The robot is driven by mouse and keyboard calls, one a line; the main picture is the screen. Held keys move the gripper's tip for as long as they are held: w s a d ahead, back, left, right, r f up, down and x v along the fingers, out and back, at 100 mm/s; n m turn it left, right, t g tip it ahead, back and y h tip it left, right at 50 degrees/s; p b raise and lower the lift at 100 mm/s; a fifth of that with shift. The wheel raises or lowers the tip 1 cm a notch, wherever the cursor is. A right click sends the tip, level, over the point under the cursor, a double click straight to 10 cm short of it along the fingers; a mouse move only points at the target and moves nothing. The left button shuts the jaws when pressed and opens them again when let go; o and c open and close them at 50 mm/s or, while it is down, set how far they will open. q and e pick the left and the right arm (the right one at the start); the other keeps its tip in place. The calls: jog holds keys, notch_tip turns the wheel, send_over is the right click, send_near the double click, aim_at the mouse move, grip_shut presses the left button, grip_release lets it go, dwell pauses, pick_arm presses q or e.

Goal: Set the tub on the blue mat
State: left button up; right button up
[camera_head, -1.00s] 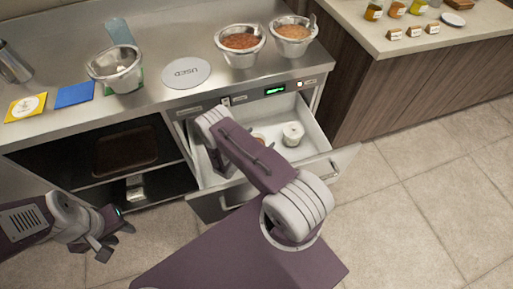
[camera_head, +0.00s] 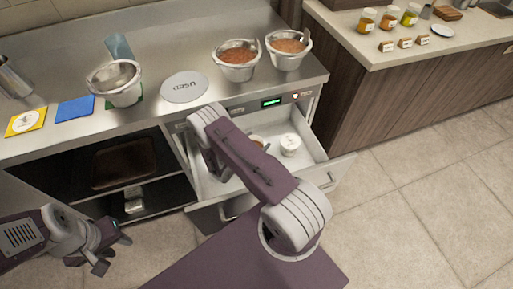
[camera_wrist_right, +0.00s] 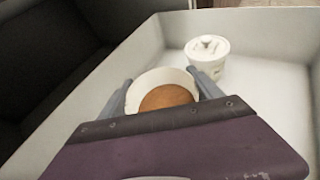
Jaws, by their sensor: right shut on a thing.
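The blue mat (camera_head: 75,108) lies flat and bare on the steel counter, between a yellow mat and a bowl. An open white tub of brown sauce (camera_wrist_right: 168,96) is between the fingers of my right gripper (camera_wrist_right: 160,90), which is shut on it. The tub is in or just over the open drawer; I cannot tell if it touches the floor. In the head view my right arm hides most of this tub (camera_head: 258,141) and the gripper. A lidded white tub (camera_head: 290,144) stands in the drawer beside it. My left gripper (camera_head: 113,252) is open and empty, low at the left.
A yellow mat (camera_head: 26,122), a metal bowl (camera_head: 116,82) on a green mat, a round "USED" plate (camera_head: 184,87) and two bowls of red-brown food (camera_head: 238,60) (camera_head: 288,48) stand on the counter. The drawer's wall (camera_head: 322,172) surrounds the tubs. An open dark shelf is below the counter.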

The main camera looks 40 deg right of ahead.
jog(key=shift+r, duration=2)
